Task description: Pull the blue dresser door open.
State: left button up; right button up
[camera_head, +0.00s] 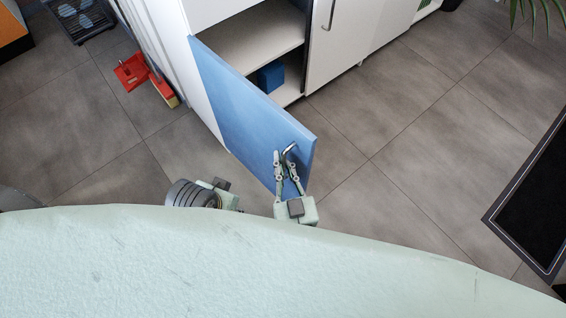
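The blue dresser door (245,105) stands swung out from the white dresser, so the shelves behind it show. A curved metal handle (290,148) sits near its free edge. My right gripper (284,157) is at this handle, with its two fingers apart and the handle's end close to or between the tips. I cannot tell whether they touch it. A dark ribbed wrist with a pale green part (217,190), which seems to be my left arm, is left of the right gripper. Its fingers cannot be made out.
The dresser shelf (250,45) is bare, and a blue box (271,76) is below it. A red dustpan and brush (135,73) are left of the dresser. A dark mat (535,200) lies at right. Tiled floor is free right of the door.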

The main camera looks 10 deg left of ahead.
jog(key=shift+o, duration=0.7)
jog(key=shift+s+d+f, duration=0.15)
jog(key=shift+d, duration=0.15)
jog(key=shift+a, duration=0.1)
jog(key=v, duration=1.2)
